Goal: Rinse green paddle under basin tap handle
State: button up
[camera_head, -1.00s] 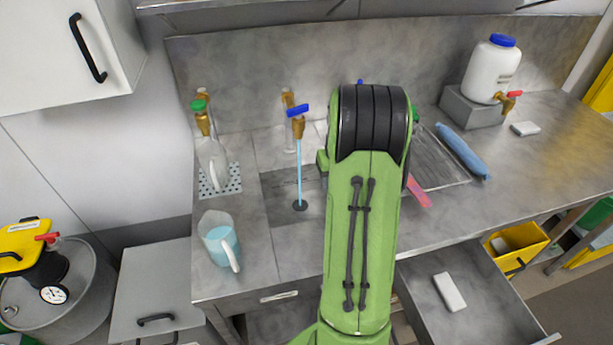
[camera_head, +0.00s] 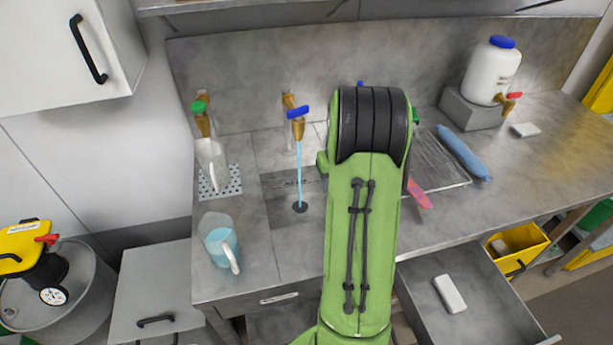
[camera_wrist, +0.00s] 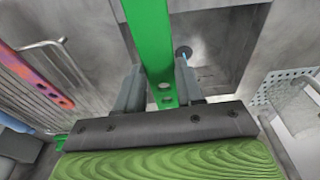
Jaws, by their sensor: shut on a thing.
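My gripper (camera_wrist: 158,95) is shut on the green paddle (camera_wrist: 150,35) in the wrist view; its flat strip with holes runs between the fingers and up out of the picture. In the head view my arm hides the gripper and most of the paddle. The basin tap with the blue handle (camera_head: 298,111) runs a thin blue stream of water (camera_head: 300,170) into the sunken basin (camera_head: 285,184). In the wrist view the drain (camera_wrist: 183,53) lies just right of the paddle, with a bit of the stream near it. I cannot tell whether water touches the paddle.
A green-handled tap (camera_head: 200,108) stands left, above a pitcher on a perforated plate. A jug of blue liquid (camera_head: 220,240) is on the front left counter. A red paddle (camera_head: 419,194) and a blue roll (camera_head: 463,153) lie right of my arm. An open drawer (camera_head: 490,310) juts out.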

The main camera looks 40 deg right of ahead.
jog(key=s+d+r+p, duration=0.1)
jog(key=s+r+p, duration=0.1)
jog(key=s+r, duration=0.2)
jog(key=shift+s+d, duration=0.2)
jog(key=shift+s, duration=0.25)
dwell(0.3)
